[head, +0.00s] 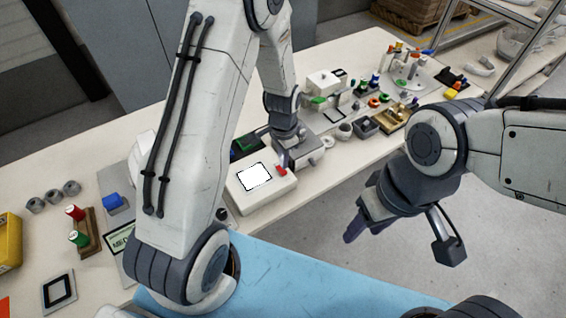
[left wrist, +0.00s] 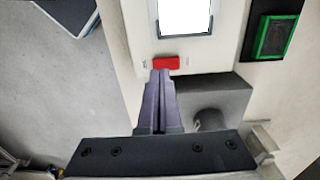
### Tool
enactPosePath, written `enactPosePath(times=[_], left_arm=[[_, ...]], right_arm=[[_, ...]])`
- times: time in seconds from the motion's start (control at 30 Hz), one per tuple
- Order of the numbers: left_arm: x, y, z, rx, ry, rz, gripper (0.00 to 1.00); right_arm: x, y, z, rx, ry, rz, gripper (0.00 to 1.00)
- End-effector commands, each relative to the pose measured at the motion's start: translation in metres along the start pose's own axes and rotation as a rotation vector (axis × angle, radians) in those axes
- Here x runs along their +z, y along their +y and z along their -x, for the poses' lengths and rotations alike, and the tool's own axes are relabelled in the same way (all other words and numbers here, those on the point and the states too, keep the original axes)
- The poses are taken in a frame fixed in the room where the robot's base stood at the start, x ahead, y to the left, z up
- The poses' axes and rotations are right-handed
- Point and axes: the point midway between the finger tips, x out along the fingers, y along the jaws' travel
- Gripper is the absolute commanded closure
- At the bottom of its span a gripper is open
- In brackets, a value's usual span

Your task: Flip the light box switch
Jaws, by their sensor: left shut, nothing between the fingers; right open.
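The light box (head: 262,198) is a pale box on the table with a bright white panel (head: 254,177) in its top. Its red switch (head: 281,170) sits at the box's right side in the head view. In the left wrist view the red switch (left wrist: 166,62) lies between small printed labels, too small to read, just below the white panel (left wrist: 184,16). My left gripper (left wrist: 160,76) is shut and empty, its tips at the near edge of the switch. I cannot tell whether they touch. My right gripper (head: 366,226) is open and empty, off the table's front edge.
A dark grey block (left wrist: 218,97) stands close beside my left fingers. A green-framed dark item (left wrist: 274,36) lies beside the box. Several small parts and fixtures crowd the table to the right; a blue surface (head: 300,270) is in front.

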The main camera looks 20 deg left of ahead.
Motion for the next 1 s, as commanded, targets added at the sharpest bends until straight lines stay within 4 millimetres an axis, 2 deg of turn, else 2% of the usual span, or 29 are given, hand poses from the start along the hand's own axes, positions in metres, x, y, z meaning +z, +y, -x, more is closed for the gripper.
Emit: enactPosePath(times=[0.1, 0.23, 0.6, 0.8, 1.0], left_arm=[[0.0, 0.0, -0.013, 0.001, -0.002, 0.0, 1.0], [0.0, 0.0, -0.021, 0.0, 0.0, 0.0, 1.0], [0.0, 0.0, -0.024, -0.001, 0.001, 0.0, 1.0], [0.0, 0.005, -0.038, 0.001, 0.0, -0.002, 1.0], [0.0, 0.008, -0.038, 0.002, -0.002, -0.003, 1.0]], right_arm=[[0.0, 0.0, 0.004, 0.0, 0.0, 0.0, 0.5], [0.0, 0.0, 0.006, 0.0, 0.0, 0.0, 0.5], [0.0, 0.0, 0.005, 0.0, 0.0, 0.0, 0.5], [0.0, 0.0, -0.006, 0.0, 0.0, 0.0, 0.5], [0.0, 0.0, -0.005, 0.0, 0.0, 0.0, 0.5]])
